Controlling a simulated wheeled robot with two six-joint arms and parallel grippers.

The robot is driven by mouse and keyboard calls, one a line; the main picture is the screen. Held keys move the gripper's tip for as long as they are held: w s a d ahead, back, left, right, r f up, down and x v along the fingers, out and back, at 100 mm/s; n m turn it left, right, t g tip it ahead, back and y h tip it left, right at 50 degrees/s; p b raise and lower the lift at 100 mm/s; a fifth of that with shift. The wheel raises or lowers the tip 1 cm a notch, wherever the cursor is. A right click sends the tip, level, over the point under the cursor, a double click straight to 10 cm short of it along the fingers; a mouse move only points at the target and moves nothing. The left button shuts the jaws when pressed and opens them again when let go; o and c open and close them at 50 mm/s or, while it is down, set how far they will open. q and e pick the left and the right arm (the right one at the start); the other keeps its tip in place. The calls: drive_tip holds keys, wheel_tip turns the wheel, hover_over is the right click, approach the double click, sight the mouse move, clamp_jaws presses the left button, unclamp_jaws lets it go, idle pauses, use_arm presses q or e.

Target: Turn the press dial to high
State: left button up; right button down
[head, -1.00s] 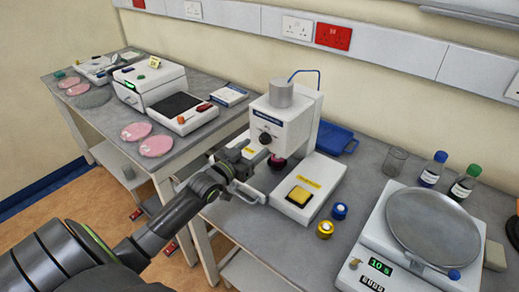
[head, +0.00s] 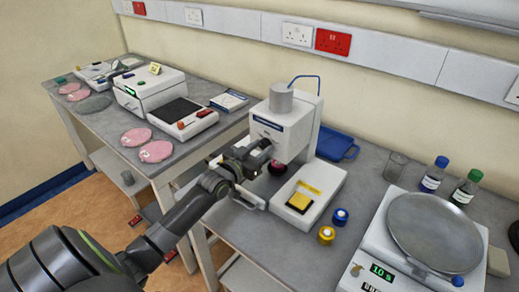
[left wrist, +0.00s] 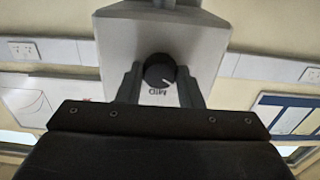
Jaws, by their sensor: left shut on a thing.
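The press (head: 285,128) is a white upright machine on the bench with a white base (head: 318,182) in front of it. Its dial (left wrist: 160,70) shows in the left wrist view as a round black knob with a light pointer line, slanting down to the right there. The word MID stands upside down beside it. My left gripper (head: 268,150) reaches the press front, its fingers (left wrist: 160,85) on either side of the dial and shut on it. In the head view the gripper hides the dial. My right gripper is not in view.
A balance with a round pan (head: 432,230) stands at the right. Yellow-topped (head: 326,235) and blue-topped (head: 340,216) small containers sit between it and the press base. Bottles (head: 433,174) and a beaker (head: 396,165) stand further right.

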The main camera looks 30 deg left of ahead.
use_arm(q)
drive_tip(key=shift+f+m+b, duration=0.15)
drive_tip(key=shift+m+b, duration=0.85)
drive_tip(key=m+b, duration=0.8)
drive_tip(key=m, duration=0.1)
drive_tip(key=shift+m, duration=0.4)
drive_tip(key=m+b, duration=0.4)
drive_tip(key=m, duration=0.2)
drive_tip(key=shift+a, duration=0.1)
drive_tip(key=m+b, duration=0.2)
drive_tip(key=m, duration=0.1)
drive_tip(key=shift+m, duration=0.3)
drive_tip(key=shift+r+m+b, duration=0.2)
drive_tip(key=shift+m+b, duration=0.3)
drive_tip(key=shift+m, duration=0.7)
drive_tip(key=o, duration=1)
drive_tip(key=shift+c, duration=0.2)
